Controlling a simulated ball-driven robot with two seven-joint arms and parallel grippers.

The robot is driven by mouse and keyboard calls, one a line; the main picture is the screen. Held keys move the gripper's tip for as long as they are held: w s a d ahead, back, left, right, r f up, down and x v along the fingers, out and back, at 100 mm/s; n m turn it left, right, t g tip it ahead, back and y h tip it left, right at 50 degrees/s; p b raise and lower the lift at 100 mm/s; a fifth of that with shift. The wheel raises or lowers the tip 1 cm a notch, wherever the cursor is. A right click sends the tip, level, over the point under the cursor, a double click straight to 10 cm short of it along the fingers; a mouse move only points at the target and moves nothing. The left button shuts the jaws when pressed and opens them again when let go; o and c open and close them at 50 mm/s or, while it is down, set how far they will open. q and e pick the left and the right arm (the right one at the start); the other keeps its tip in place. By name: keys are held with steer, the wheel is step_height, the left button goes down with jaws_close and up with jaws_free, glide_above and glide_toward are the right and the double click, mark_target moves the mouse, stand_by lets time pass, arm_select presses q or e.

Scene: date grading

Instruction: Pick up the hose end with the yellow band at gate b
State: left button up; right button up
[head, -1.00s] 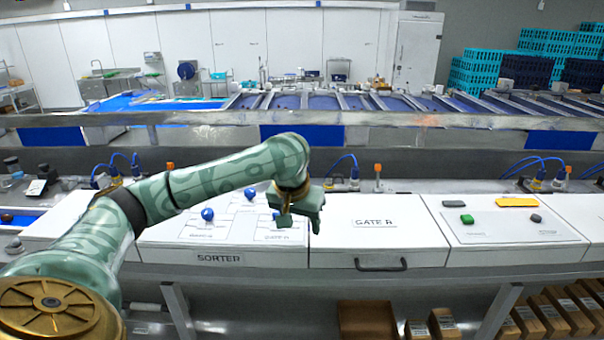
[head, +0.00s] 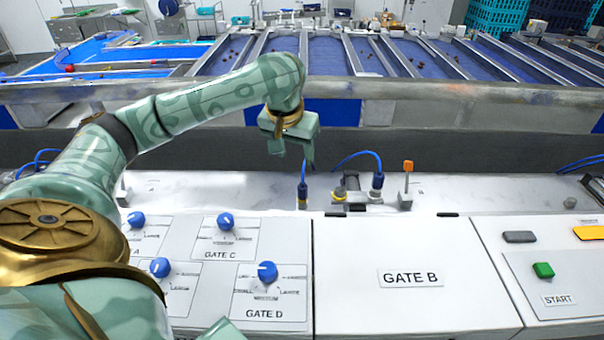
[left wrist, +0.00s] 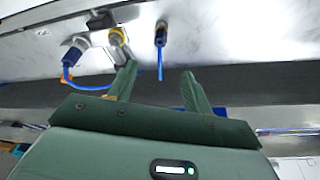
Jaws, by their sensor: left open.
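My left gripper (head: 295,155) is open and empty, fingers pointing down above the back ledge behind the gate B panel (head: 355,300). A blue hose end (head: 303,192) stands upright just below the fingers; its hose runs up towards them. In the left wrist view this hose end (left wrist: 160,38) lies ahead of the gap between the fingertips (left wrist: 158,70), apart from them. A yellow ring shows on a metal fitting (head: 338,194) beside it, also in the left wrist view (left wrist: 118,37). I cannot clearly tell a yellow band on the upright hose end. My right gripper is out of view.
A second blue connector (head: 377,184) with an arching hose stands right of the fitting, then an orange-topped post (head: 407,180). Blue knobs (head: 267,271) are on the left panel. A green START button (head: 543,270) is at the right. A metal rail (head: 430,92) crosses behind.

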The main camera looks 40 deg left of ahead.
arm_select(q)
steer(key=b, duration=0.1)
glide_toward(302, 186)
steer(key=b+x, duration=0.1)
steer(key=x, duration=0.4)
steer(key=shift+w+d, duration=0.1)
steer(key=shift+w+f, duration=0.15)
steer(key=shift+f, duration=0.4)
steer(key=x, duration=0.3)
steer(key=shift+f+b, duration=0.35)
steer(key=shift+f, duration=0.05)
steer(key=shift+w+f, duration=0.15)
steer(key=shift+f, duration=0.35)
steer(key=shift+r, duration=0.1)
jaws_close()
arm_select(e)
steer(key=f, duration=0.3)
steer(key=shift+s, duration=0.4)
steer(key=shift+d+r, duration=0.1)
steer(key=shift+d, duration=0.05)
